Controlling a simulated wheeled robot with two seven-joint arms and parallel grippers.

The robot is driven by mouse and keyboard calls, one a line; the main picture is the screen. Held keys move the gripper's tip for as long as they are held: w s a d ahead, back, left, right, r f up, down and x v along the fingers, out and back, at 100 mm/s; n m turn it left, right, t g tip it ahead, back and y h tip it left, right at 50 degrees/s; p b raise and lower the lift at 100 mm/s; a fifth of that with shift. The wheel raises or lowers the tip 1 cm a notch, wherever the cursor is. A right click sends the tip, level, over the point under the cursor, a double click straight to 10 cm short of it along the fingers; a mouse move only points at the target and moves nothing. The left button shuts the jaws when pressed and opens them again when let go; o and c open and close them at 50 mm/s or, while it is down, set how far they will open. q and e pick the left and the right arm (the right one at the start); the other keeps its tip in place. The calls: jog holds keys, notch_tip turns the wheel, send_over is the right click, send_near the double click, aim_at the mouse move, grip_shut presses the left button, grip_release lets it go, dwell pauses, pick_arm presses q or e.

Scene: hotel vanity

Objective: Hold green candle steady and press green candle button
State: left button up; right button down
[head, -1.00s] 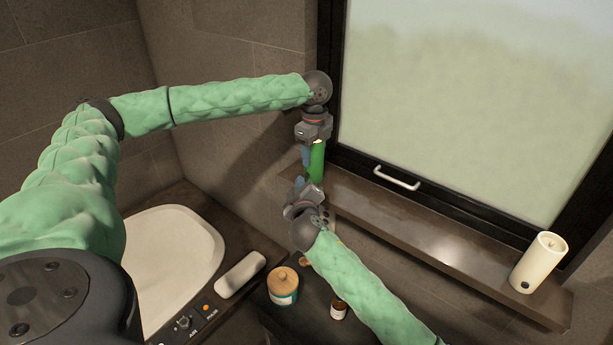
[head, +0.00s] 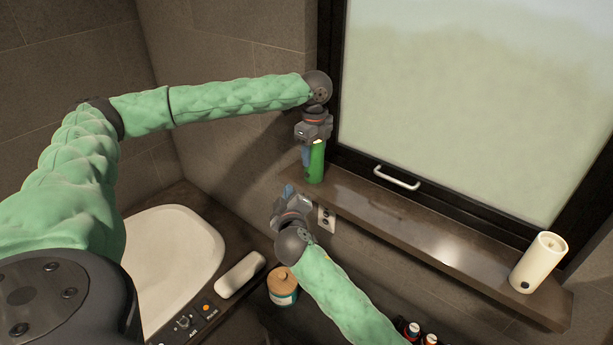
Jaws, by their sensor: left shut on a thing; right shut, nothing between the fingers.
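The green candle (head: 316,164) stands upright at the left end of the dark window ledge. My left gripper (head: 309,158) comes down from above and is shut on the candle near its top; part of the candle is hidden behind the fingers. My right gripper (head: 287,190) is shut and empty, below and to the left of the candle, apart from it, with its fingertips pointing up. I cannot make out the candle's button clearly.
A cream candle (head: 539,263) stands at the ledge's (head: 430,235) right end. A wooden-lidded jar (head: 283,287), small bottles (head: 430,340), a white sink (head: 175,262) and a wall socket (head: 326,219) are below. The ledge's middle is clear.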

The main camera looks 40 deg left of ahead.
pick_arm(q)
jog(key=o, duration=1.2)
notch_tip(320, 180, up, 11)
jog(key=shift+r, duration=0.5)
